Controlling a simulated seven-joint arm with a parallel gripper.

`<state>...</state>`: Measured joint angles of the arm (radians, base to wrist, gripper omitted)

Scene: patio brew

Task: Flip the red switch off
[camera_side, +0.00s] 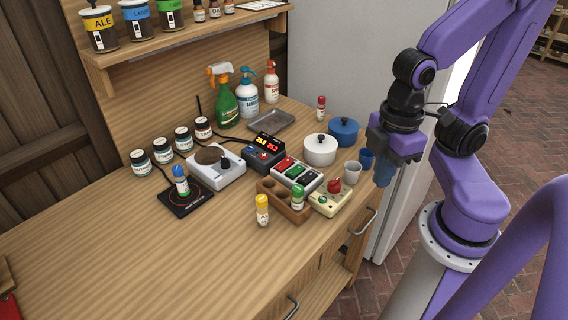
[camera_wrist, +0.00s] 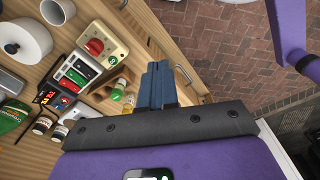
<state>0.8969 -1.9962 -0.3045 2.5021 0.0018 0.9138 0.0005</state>
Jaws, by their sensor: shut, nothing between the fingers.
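The white switch box (camera_side: 311,185) sits on the wooden counter, with a red switch (camera_side: 285,164) at its far left end and dark and green ones beside it. In the wrist view the red switch (camera_wrist: 80,65) shows left of my fingers. Beside the box is a cream box (camera_side: 318,204) with a round red knob (camera_side: 334,185). My gripper (camera_side: 384,172) is shut and empty, with blue fingers, off to the right near the counter's edge, apart from the switch box. It also shows in the wrist view (camera_wrist: 158,68). I cannot tell which way the red switch is tipped.
A wooden rack (camera_side: 271,193) with a green-capped bottle stands in front of the switch box. A white pot (camera_side: 320,151), a blue pot (camera_side: 343,132) and a grey cup (camera_side: 351,173) stand near my gripper. A digital display unit (camera_side: 264,151) is to the left.

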